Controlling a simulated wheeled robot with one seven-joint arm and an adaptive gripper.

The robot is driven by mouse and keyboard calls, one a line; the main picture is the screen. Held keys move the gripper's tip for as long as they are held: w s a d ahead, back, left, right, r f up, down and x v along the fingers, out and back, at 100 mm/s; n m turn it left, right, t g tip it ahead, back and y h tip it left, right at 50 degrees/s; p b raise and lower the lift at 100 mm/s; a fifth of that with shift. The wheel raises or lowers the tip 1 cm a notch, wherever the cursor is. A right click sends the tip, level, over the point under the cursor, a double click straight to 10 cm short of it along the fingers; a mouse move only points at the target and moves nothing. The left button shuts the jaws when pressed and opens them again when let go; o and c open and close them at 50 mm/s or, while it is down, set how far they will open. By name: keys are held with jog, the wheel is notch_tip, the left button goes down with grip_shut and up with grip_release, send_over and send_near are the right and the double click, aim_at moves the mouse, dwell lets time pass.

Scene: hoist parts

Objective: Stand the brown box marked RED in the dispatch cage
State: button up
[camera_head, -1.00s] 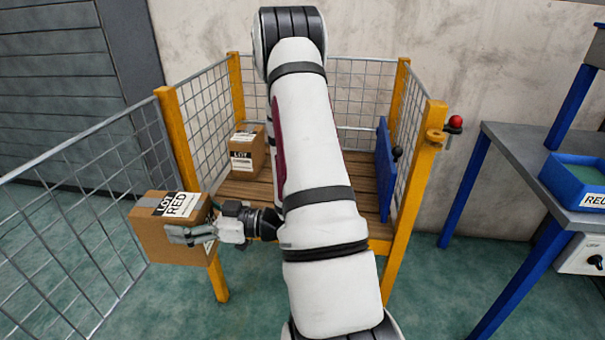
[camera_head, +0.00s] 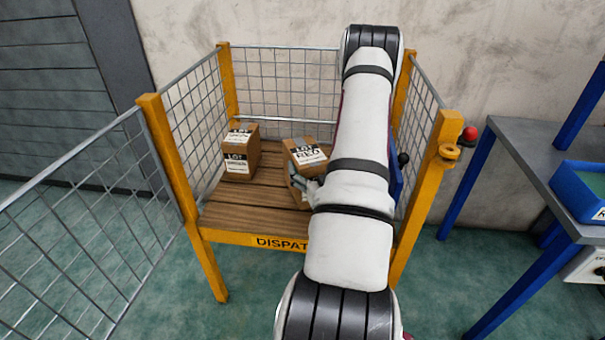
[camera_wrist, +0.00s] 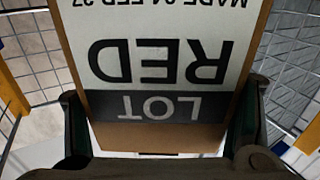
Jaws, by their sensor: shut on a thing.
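The brown box marked LOT RED (camera_head: 304,157) is in the dispatch cage (camera_head: 262,240), over the right part of its wooden floor, and looks slightly tilted.
Another brown LOT box (camera_head: 241,152) stands on the cage floor to the left. Mesh panels and yellow posts (camera_head: 168,155) bound the cage; a mesh gate (camera_head: 75,230) extends left. A blue panel (camera_head: 397,185) is mostly behind my arm. A grey table with a blue bin (camera_head: 580,190) stands right.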

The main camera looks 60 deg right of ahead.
jog(key=w+d+f+b, duration=0.2)
jog(key=w, duration=0.5)
jog(key=w+d+f+m+g+h+b, duration=0.1)
jog(key=w+d+f, duration=0.1)
jog(key=w, duration=0.4)
jog(key=shift+w+d+f+b, duration=0.35)
jog(key=shift+f, duration=0.1)
jog(key=shift+f, duration=0.1)
jog(key=o, duration=2)
jog(key=shift+s+f, duration=0.1)
